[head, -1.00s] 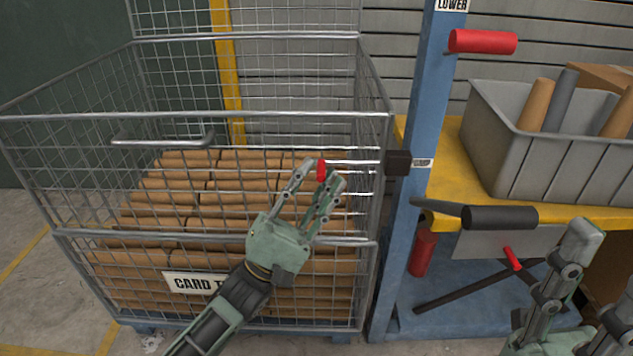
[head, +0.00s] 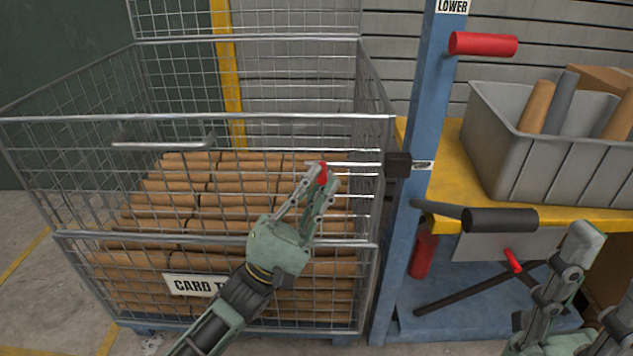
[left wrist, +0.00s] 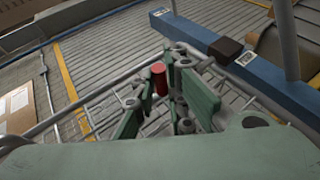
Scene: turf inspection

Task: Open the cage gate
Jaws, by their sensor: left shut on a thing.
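The wire cage's front gate (head: 200,119) is a mesh panel with a grey bar handle (head: 165,142); it stands upright across the cage front. A silver latch bolt (head: 362,163) runs along its right side toward a black block (head: 398,164) on the blue post. My left gripper (head: 321,180) is shut on the bolt's red knob (head: 322,173), in front of the mesh. The left wrist view shows the red knob (left wrist: 159,79) between the fingers. My right gripper (head: 578,270) is partly in view at the lower right, cut off by the frame, and touches nothing visible.
Brown card tubes (head: 235,200) fill the cage. The blue post (head: 425,110) with a red grip (head: 483,43) stands right of it. A yellow bench (head: 450,150) holds a grey bin (head: 550,150). A black-gripped lever (head: 500,218) juts out near my right arm.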

